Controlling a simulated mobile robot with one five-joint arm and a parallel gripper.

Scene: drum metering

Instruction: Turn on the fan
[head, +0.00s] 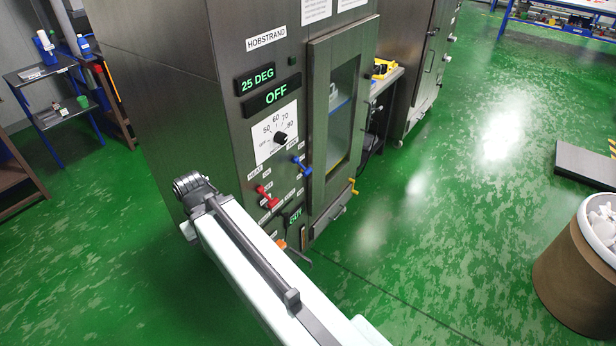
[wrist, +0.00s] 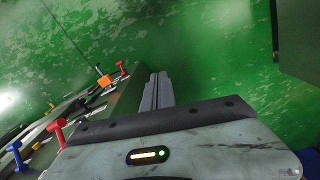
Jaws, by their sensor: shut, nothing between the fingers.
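The grey cabinet (head: 180,75) marked HOBSTRAND has a control panel with green displays, 25 DEG and OFF (head: 270,95). Below its black dial (head: 280,137) are a red lever (head: 267,196) and a blue lever (head: 301,166). Their small labels are too blurred to read surely, so I cannot tell which is the fan's. An orange block (head: 281,243) sits lower. In the wrist view my gripper (wrist: 160,76) is shut and empty, to the right of the panel. A red lever (wrist: 57,132), a blue lever (wrist: 14,152) and the orange block (wrist: 104,81) show there.
The cabinet's windowed door (head: 340,120) is shut, with a yellow handle (head: 353,187) low beside it. A metal shelf (head: 50,75) stands at left. A brown drum (head: 570,275) with white contents and a dark platform (head: 588,165) are at right. Green floor between is clear.

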